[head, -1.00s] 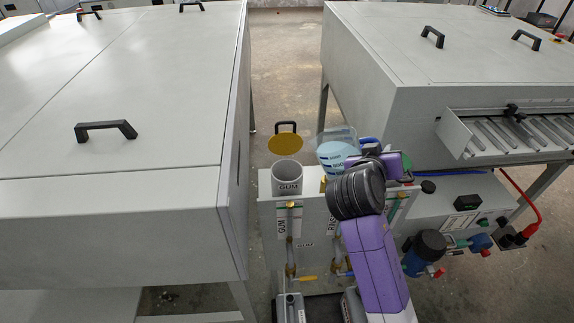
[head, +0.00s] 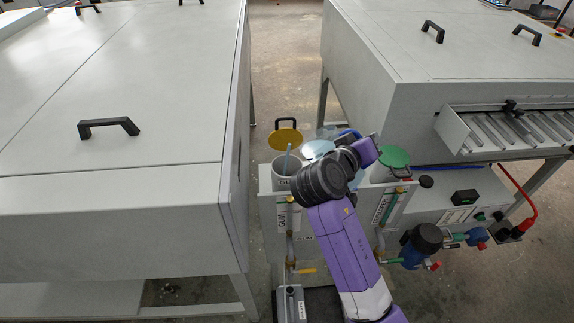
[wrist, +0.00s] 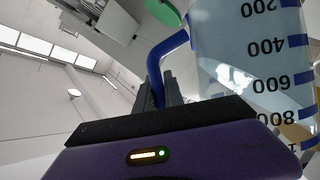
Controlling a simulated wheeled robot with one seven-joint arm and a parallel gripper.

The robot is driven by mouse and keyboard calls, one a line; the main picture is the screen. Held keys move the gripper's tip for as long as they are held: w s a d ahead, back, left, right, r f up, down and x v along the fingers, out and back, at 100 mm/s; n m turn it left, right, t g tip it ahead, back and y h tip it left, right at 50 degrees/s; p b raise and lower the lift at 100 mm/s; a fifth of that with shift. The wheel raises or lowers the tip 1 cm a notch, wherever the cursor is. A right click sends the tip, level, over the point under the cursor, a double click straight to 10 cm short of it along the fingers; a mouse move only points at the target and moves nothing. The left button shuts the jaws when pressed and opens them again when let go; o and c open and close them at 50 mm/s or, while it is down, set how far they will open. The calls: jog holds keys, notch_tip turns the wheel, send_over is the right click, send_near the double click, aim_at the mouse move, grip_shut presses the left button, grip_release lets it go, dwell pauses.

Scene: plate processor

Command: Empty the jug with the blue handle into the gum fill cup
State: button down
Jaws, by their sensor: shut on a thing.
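The jug (head: 318,149) is clear with light blue liquid and tilts left beside the gum fill cup (head: 281,183). In the head view my arm hides the fingers and much of the jug.
Large grey cabinets (head: 110,175) flank the fill unit on the left and right (head: 440,70). A slatted tray (head: 510,132) juts from the right cabinet. Open floor (head: 285,60) lies between them.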

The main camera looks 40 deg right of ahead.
aim_at(349, 129)
jog(key=shift+w+a+n, duration=0.15)
jog(key=shift+w+n, duration=0.1)
jog(key=shift+n, duration=0.05)
jog(key=shift+w+a+r+n+g+h+p, duration=0.3)
jog(key=shift+w+r+n+g+h+p, duration=0.1)
jog(key=shift+w+r+n+p, duration=0.15)
dwell(1.1)
jog(key=shift+w+a+r+n+h+p, duration=0.15)
jog(key=shift+w+a+n+h, duration=0.1)
jog(key=shift+w+n, duration=0.25)
jog(key=shift+w+a+r+n+h+p, duration=0.1)
jog(key=shift+w+a+r+n+h, duration=0.15)
jog(key=shift+w+n, duration=0.2)
jog(key=shift+w+a+r+n+h+p, duration=0.1)
jog(key=shift+w+a+n, duration=0.2)
jog(key=shift+w+n, duration=0.2)
dwell(1.8)
